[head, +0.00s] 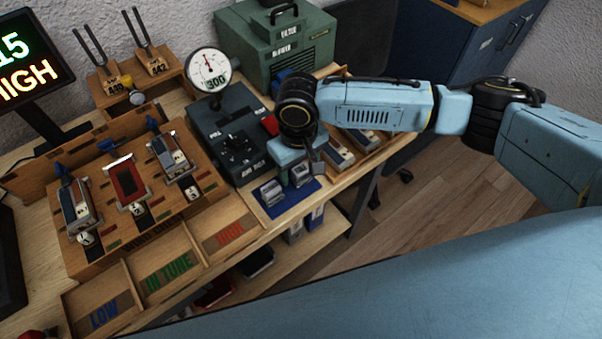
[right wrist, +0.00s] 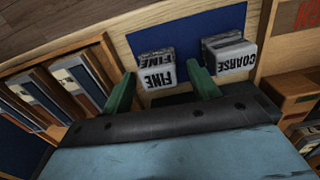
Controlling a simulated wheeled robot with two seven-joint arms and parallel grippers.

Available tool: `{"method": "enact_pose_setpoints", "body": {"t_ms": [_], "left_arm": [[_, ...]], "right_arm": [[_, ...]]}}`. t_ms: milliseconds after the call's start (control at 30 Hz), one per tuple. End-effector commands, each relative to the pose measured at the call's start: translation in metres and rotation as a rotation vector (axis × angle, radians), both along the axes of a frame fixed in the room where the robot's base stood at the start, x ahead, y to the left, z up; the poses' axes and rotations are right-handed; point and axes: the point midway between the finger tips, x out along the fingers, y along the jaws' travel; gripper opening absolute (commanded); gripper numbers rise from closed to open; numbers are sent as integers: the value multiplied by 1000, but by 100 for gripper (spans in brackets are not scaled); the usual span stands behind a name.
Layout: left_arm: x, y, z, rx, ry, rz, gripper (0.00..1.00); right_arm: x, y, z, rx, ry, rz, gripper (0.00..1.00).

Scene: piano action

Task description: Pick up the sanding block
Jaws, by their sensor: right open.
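Two small grey-white sanding blocks sit on a blue mat (head: 284,206) at the bench's front edge. The one lettered FINE (right wrist: 157,72) is between the fingers of my right gripper (right wrist: 162,88) in the right wrist view, with gaps showing beside it. The one lettered COARSE (right wrist: 230,56) stands apart, just outside one finger. In the head view my right gripper (head: 301,167) points down over the mat. The FINE block (head: 301,175) is partly hidden under it, and the COARSE block (head: 271,192) is to its left. The right gripper is open and empty. My left gripper is out of view.
A wooden tray with reed-like pieces (head: 336,152) is close to the right gripper. A dark box with a dial gauge (head: 208,67) stands behind the mat. Sorting bins (head: 168,268) lie left of it. A green case (head: 277,45) is at the back.

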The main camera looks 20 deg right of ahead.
Motion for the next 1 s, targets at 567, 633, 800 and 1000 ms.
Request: {"method": "enact_pose_setpoints", "body": {"t_ms": [567, 633, 800, 1000], "left_arm": [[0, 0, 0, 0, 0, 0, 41], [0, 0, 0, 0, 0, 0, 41], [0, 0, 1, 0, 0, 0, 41], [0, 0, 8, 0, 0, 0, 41]], "right_arm": [[0, 0, 1, 0, 0, 0, 12], [0, 0, 1, 0, 0, 0, 11], [0, 0, 6, 0, -1, 0, 11], [1, 0, 39, 2, -3, 0, 11]]}}
